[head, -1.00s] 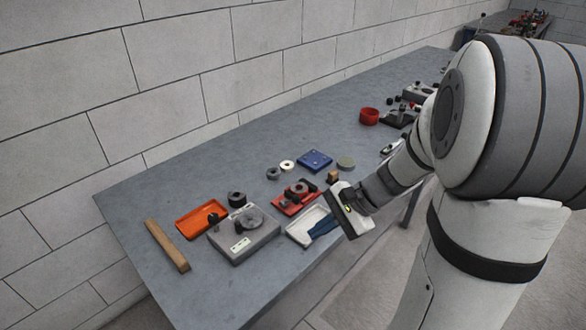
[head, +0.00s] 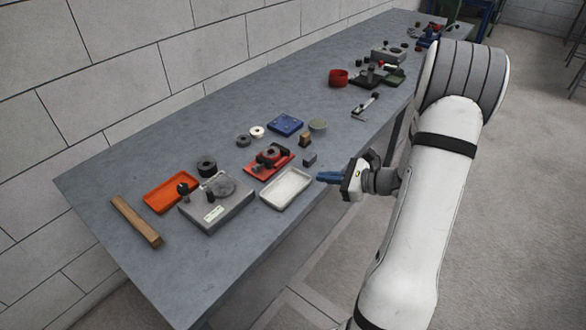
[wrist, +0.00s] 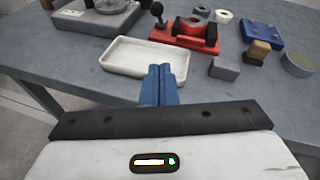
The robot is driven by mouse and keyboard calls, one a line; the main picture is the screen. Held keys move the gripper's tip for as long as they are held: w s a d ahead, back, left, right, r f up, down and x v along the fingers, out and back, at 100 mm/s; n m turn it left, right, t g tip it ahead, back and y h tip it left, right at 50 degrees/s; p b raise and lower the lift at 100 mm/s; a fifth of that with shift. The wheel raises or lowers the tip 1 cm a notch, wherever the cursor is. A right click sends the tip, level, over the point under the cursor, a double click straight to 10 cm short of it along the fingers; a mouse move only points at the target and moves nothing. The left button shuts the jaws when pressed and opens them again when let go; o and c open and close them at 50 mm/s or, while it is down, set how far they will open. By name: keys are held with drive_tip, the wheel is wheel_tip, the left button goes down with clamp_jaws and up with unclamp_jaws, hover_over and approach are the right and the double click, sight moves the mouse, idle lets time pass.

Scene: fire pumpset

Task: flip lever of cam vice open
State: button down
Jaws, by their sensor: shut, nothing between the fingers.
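How far the lever is turned is hard to tell. My gripper (head: 322,177) has blue fingers, pressed together and empty. It is near the bench's front edge, just right of the white tray. In the wrist view the fingertips (wrist: 160,68) point toward the tray, with the vice beyond, not touching it.
The white tray (head: 263,195) lies between my gripper and the vice. A grey block (head: 309,160) and a wooden block (head: 305,140) stand right of the vice. A grey fixture (head: 235,212) and orange tray (head: 150,196) are left. A blue plate (head: 285,125) lies behind.

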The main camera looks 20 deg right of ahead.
approach(262, 165)
drive_tip(key=f, duration=0.1)
drive_tip(key=d+f, duration=0.1)
drive_tip(key=f, duration=0.1)
drive_tip(key=shift+s+d+p, duration=0.2)
drive_tip(key=shift+p, duration=0.15)
drive_tip(key=shift+w+a+r+p, duration=0.25)
drive_tip(key=shift+w+a+r, duration=0.15)
drive_tip(key=shift+w+a, duration=0.35)
drive_tip(key=shift+w+a+r+p, duration=0.25)
drive_tip(key=shift+w+a+r, duration=0.2)
drive_tip(key=shift+a, duration=0.45)
